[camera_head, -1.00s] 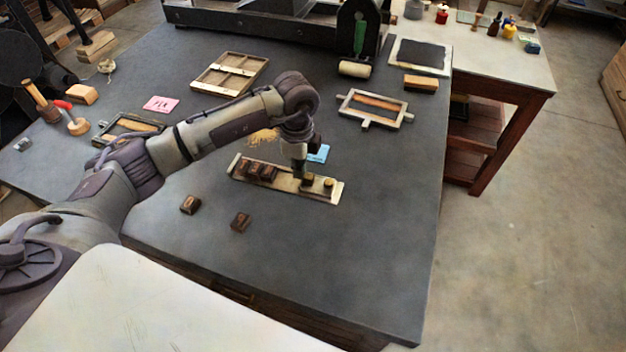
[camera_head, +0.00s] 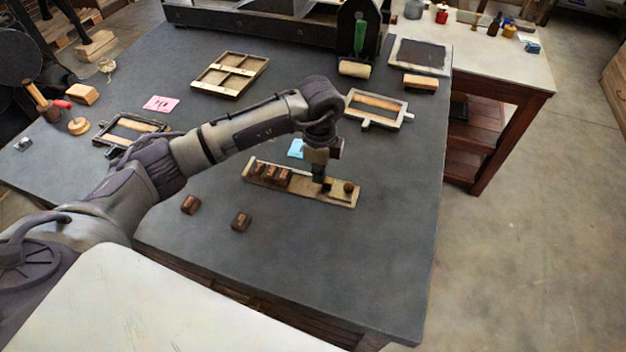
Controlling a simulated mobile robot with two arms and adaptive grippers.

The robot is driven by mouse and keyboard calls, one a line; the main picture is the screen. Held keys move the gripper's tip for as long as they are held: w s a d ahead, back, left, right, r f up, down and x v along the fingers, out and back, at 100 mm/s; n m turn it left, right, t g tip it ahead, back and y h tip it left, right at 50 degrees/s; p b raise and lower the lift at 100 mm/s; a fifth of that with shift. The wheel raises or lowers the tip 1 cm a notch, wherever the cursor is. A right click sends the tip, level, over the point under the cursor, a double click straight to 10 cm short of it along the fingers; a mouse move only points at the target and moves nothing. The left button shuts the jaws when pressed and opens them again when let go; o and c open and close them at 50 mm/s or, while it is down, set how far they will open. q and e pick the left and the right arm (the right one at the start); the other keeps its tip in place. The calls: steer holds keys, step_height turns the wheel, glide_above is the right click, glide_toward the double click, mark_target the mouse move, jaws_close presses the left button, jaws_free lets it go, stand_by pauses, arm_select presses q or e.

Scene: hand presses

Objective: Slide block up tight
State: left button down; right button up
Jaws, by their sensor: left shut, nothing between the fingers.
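A long shallow wooden tray (camera_head: 308,192) lies on the dark table. Several dark type blocks (camera_head: 269,173) stand side by side at its left end. My left gripper (camera_head: 320,177) is shut and empty, pointing down over the right part of the tray. A small dark block (camera_head: 327,187) sits in the tray at its fingertips; whether they touch it I cannot tell. A bare stretch of tray lies between this block and the row. My right gripper is not in view.
Two loose dark blocks, one left (camera_head: 190,204) and one right (camera_head: 240,221), lie in front of the tray. A blue card (camera_head: 295,148) lies behind it, partly hidden. A wooden frame (camera_head: 350,112) is at the back right. The table's front right is clear.

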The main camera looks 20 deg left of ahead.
arm_select(q)
steer(key=shift+d, duration=0.25)
stand_by(0.7)
steer(key=c, duration=1)
jaws_free()
steer(key=shift+o, duration=0.2)
step_height(320, 180, up, 7)
steer(key=p, duration=0.5)
steer(key=shift+s+f, duration=0.1)
